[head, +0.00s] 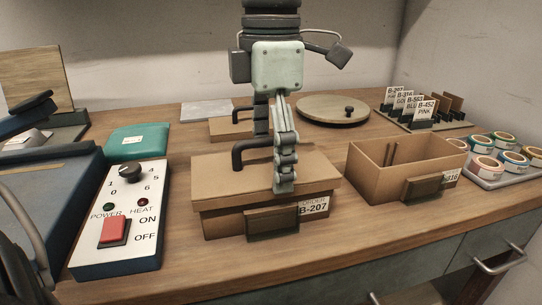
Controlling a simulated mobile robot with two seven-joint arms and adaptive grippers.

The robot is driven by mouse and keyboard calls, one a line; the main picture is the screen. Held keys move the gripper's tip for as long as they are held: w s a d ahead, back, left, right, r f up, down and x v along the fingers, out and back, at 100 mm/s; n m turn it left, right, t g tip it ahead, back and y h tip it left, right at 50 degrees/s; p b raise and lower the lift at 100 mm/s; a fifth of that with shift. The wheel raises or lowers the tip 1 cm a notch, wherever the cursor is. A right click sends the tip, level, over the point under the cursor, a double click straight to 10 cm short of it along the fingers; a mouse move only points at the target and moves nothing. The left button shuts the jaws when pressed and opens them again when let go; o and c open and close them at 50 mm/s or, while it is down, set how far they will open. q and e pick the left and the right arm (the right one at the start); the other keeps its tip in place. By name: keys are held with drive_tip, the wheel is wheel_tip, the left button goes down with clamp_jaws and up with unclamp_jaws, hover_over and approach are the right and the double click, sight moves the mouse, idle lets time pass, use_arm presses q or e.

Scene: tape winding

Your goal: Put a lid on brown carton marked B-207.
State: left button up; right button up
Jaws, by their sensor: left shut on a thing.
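The brown carton marked B-207 (225,226) stands near the front of the bench, with its white label at the right of its front face. A brown lid (220,180) with a black bent handle (248,150) lies over the carton's top and covers its opening. I cannot tell whether it is fully seated. My left gripper (276,168) reaches down over the lid and is shut on its handle. The near finger hides part of the handle and lid, and the far finger is mostly hidden. My right gripper is not in view.
An open brown carton (374,180) stands close on the right. Another handled lid (226,129) lies behind. A control box (120,220) stands left, a round board (332,112) and card rack (424,121) behind, and tape rolls (487,168) far right. The front bench strip is clear.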

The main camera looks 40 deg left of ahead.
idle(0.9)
use_arm(q)
drive_tip(key=o, duration=1)
drive_tip(key=shift+c, duration=0.2)
wheel_tip(320, 180, up, 12)
drive_tip(key=shift+r, duration=0.1)
